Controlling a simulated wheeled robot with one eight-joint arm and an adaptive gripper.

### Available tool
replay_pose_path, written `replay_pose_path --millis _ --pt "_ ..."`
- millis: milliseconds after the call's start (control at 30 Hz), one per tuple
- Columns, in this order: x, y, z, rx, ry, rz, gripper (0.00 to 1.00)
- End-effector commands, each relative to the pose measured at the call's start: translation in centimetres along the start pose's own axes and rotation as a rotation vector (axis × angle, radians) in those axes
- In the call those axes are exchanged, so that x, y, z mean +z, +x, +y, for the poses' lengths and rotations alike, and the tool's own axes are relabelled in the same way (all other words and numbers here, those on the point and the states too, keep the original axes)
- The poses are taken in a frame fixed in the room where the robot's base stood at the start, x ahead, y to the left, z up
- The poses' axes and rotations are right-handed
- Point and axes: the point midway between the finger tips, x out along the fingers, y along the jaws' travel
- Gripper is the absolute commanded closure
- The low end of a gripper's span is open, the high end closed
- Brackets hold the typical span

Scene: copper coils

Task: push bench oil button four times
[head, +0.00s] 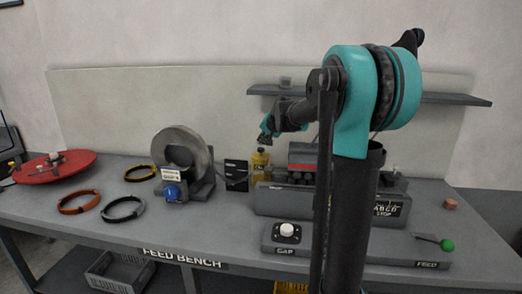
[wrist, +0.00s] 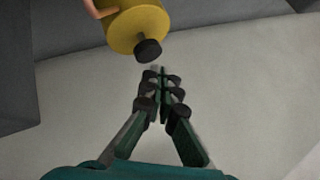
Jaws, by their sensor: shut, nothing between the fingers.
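The bench oiler is a yellow can (head: 260,161) standing on the bench behind the grey machine, left of its red part. In the wrist view the yellow can (wrist: 137,27) is at the top, with a black button (wrist: 148,50) on its end. My gripper (head: 264,138) is just above the can in the head view. In the wrist view my gripper (wrist: 159,76) is shut and empty, its fingertips close to the button in the picture. I cannot tell whether they touch it.
A grey coil stand (head: 203,186) with a blue knob (head: 172,193) is to the left. A grey control panel (head: 345,244) with a white knob (head: 287,229) and a green-ended lever (head: 447,245) lies at the front. A shelf (head: 445,98) hangs behind my arm.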

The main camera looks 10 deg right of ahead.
Motion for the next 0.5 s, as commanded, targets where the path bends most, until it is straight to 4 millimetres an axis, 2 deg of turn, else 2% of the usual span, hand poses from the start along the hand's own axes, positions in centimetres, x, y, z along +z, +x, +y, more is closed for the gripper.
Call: replay_pose_path --millis 167,500 --pt "-0.3 -0.4 -0.3 0.000 0.000 0.000 1.00" --pt "-1.8 -2.5 -1.8 0.000 0.000 0.000 1.00"
